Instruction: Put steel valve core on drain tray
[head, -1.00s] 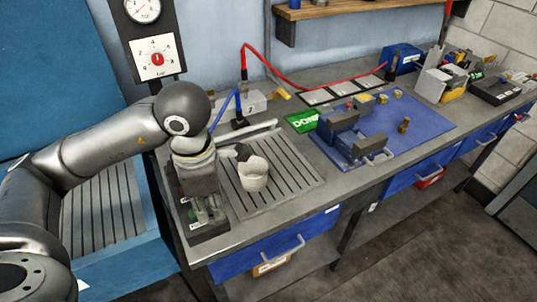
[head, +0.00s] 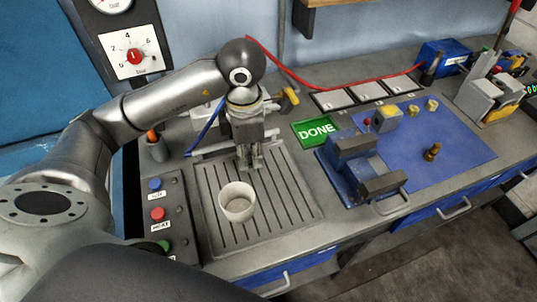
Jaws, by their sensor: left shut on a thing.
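My left gripper (head: 250,164) points down over the drain tray (head: 285,205), a grey slatted tray on the bench. It is just behind a white cup (head: 237,203). Its fingers are close together on a small grey piece, which I take to be the steel valve core; the fingers mostly hide it. I cannot tell whether the piece touches the slats. My right gripper is not in view.
A control box with coloured buttons (head: 157,214) stands left of the tray. A green DONE sign (head: 317,131) and a blue mat (head: 455,135) with a vise (head: 352,158) and brass parts (head: 432,153) are to the right. The tray's front right is clear.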

